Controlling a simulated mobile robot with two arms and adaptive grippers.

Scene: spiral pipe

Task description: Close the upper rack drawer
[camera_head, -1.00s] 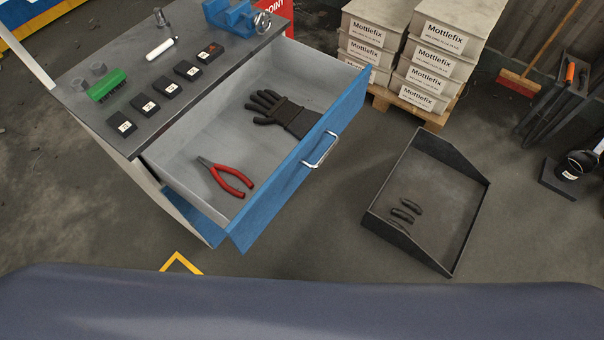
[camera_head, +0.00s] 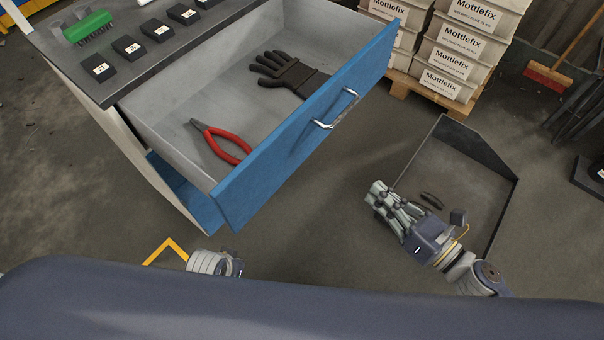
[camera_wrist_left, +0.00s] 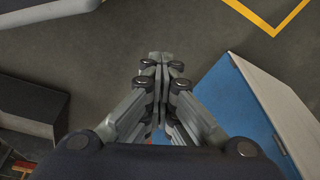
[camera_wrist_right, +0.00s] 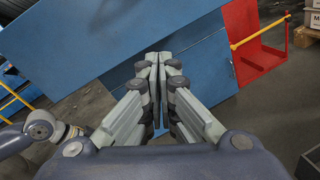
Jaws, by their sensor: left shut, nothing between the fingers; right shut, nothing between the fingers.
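The upper rack drawer (camera_head: 300,135) is pulled well out of the rack (camera_head: 105,75) in the head view. Its blue front has a metal handle (camera_head: 337,108). Red-handled pliers (camera_head: 222,143) and a black glove (camera_head: 290,75) lie inside. My right gripper (camera_head: 376,190) is shut and empty, to the right of and below the drawer front, apart from it. The right wrist view shows its closed fingers (camera_wrist_right: 158,62) before blue panels. My left gripper (camera_wrist_left: 160,60) is shut and empty in the left wrist view; in the head view only part of its arm shows, below the drawer.
A black tray (camera_head: 497,205) lies on the floor at the right, partly behind my right arm. Stacked Mottlefix boxes (camera_head: 455,50) stand on a pallet behind.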

